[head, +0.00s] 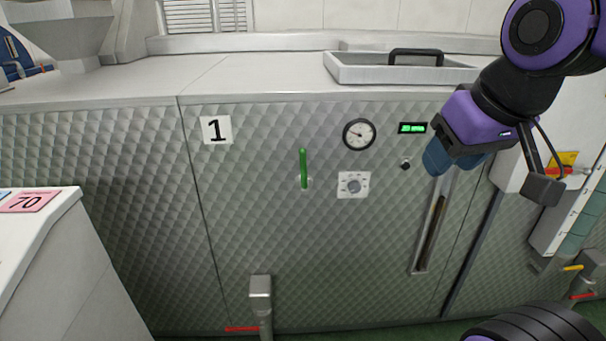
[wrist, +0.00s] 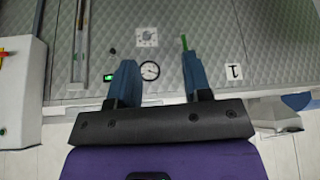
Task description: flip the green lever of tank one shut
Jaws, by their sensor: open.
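The green lever (head: 303,168) stands upright on the quilted metal front of tank one, right of the "1" label (head: 217,130). In the wrist view, which is upside down, the lever (wrist: 184,42) shows just beyond the tip of one finger. My gripper (head: 452,160) is at the right in the head view, in front of the tank and to the right of the lever. Its two blue fingers (wrist: 160,78) are apart with nothing between them. I cannot tell from the wrist view how far the fingertips are from the panel.
A gauge (head: 359,134), a dial (head: 353,185) and a green display (head: 412,128) are right of the lever. A sight glass (head: 433,230) is further right. A tap with a red handle (head: 243,329) is low down. A white cabinet with a pink "70" card (head: 28,202) stands left.

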